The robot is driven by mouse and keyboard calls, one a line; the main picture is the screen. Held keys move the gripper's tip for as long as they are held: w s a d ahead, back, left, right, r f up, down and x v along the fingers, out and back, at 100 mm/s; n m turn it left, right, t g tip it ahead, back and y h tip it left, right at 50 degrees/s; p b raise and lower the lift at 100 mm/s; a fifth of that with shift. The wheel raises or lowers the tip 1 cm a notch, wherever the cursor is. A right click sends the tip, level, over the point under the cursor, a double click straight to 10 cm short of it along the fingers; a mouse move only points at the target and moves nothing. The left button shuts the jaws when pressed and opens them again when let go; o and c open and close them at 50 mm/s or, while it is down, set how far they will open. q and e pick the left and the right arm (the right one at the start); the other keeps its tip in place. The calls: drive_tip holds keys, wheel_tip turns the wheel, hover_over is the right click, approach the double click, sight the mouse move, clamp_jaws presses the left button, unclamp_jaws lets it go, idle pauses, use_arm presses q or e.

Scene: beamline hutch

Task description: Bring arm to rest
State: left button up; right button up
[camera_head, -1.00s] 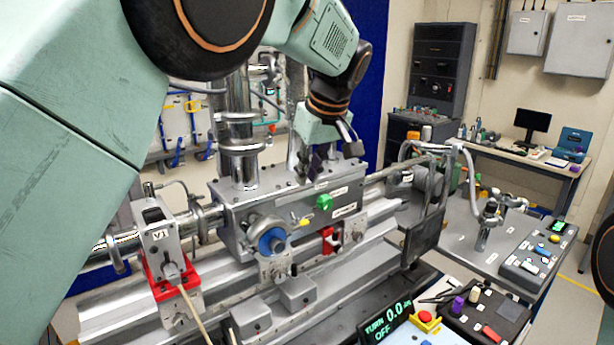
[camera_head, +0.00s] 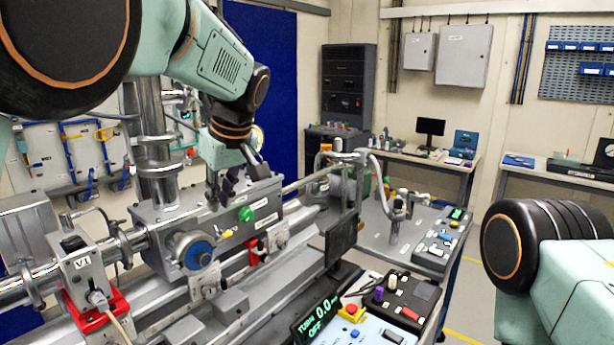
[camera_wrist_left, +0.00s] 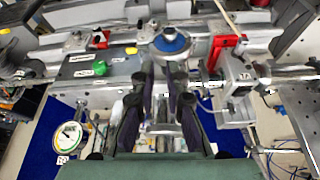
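My left arm comes in from the upper left in the head view. My left gripper (camera_head: 228,188) points down over the grey metal chamber (camera_head: 160,222) of the beamline, close to its top. In the left wrist view the fingers of this gripper (camera_wrist_left: 160,84) stand apart with nothing seen between them. In the head view I cannot tell whether the fingertips touch the chamber. A link and black joint of my right arm show at the right edge. My right gripper is out of view.
A blue-centred knob (camera_head: 198,254) and a green button (camera_head: 246,214) are on the chamber front. A red-based V1 valve (camera_head: 92,312) stands at left. A control box (camera_head: 405,300) and display (camera_head: 318,312) are in front. A bench (camera_head: 425,158) stands behind.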

use_arm(q)
drive_tip(key=w+d+f+m+t+h, duration=0.1)
drive_tip(key=w+f+m+t+h, duration=0.1)
drive_tip(key=w+f+m+t, duration=0.25)
drive_tip(key=s+a+f+m+b, duration=0.1)
drive_tip(key=s+f+m+b, duration=0.15)
drive_tip(key=f, duration=0.75)
drive_tip(key=s+a+f+m+g+h+b, duration=0.1)
drive_tip(key=s+f+b, duration=0.2)
drive_tip(key=f, duration=0.6)
drive_tip(key=s+a+f+m+b, duration=0.1)
drive_tip(key=s+a+f+b, duration=0.15)
drive_tip(key=f, duration=0.75)
drive_tip(key=s+a+f+g+b, duration=0.3)
drive_tip(key=s+f+g+b, duration=0.3)
drive_tip(key=s+f+b, duration=1.1)
drive_tip(key=s+f, duration=0.8)
drive_tip(key=s, duration=0.3)
drive_tip(key=s+f, duration=0.8)
drive_tip(key=s, duration=0.3)
drive_tip(key=shift+s+f+g, duration=0.15)
drive_tip(key=shift+f+g, duration=0.2)
drive_tip(key=shift+f, duration=0.05)
drive_tip(key=shift+a, duration=0.15)
